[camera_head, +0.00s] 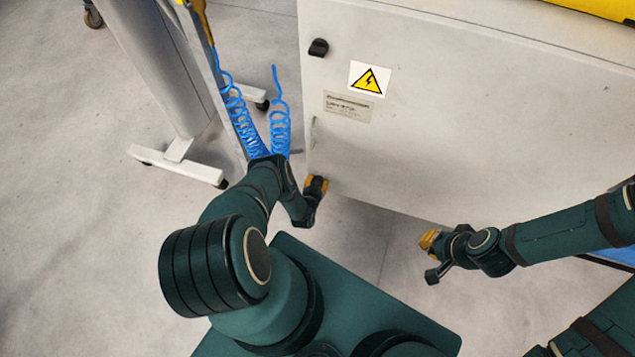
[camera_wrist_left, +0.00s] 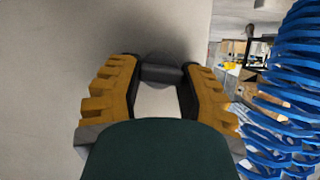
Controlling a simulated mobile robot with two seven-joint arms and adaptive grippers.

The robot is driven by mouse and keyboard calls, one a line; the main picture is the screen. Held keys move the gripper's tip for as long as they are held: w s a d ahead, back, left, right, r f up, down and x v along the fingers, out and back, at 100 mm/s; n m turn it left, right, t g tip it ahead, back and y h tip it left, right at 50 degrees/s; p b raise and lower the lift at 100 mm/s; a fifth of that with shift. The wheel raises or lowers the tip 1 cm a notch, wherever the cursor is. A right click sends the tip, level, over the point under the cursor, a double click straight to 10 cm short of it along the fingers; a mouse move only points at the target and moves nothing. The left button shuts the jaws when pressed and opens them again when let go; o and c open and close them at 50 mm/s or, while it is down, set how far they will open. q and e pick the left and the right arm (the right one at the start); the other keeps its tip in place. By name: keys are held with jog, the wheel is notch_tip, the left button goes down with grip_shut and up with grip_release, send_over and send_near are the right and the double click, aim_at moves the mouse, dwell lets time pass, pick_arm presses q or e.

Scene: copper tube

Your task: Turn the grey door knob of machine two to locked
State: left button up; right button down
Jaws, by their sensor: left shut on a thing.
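The grey door knob (camera_wrist_left: 162,74) sits on the pale cabinet door, between the yellow fingertips of my left gripper (camera_wrist_left: 161,80) in the left wrist view. The gripper is shut on it, and the fingers hide its ends. In the head view my left gripper (camera_head: 317,186) is at the lower left corner of the cabinet door (camera_head: 440,120), and the grey knob cannot be made out there. A black knob (camera_head: 318,47) is at the door's upper left. My right gripper (camera_head: 430,245) hangs apart from the cabinet, below its lower edge; its jaw opening is unclear.
Blue coiled hoses (camera_head: 243,115) hang just left of the cabinet, close to my left arm; they also show in the left wrist view (camera_wrist_left: 292,90). A grey stand with a white foot (camera_head: 178,165) is further left. A yellow warning sign (camera_head: 369,79) marks the door.

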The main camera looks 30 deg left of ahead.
aim_at(319, 165)
pick_arm(q)
jog(key=shift+a+n+h, duration=0.1)
jog(key=shift+n+h, duration=0.3)
jog(key=shift+n, duration=0.1)
jog(key=o, duration=1.2)
jog(key=shift+r, duration=5.05)
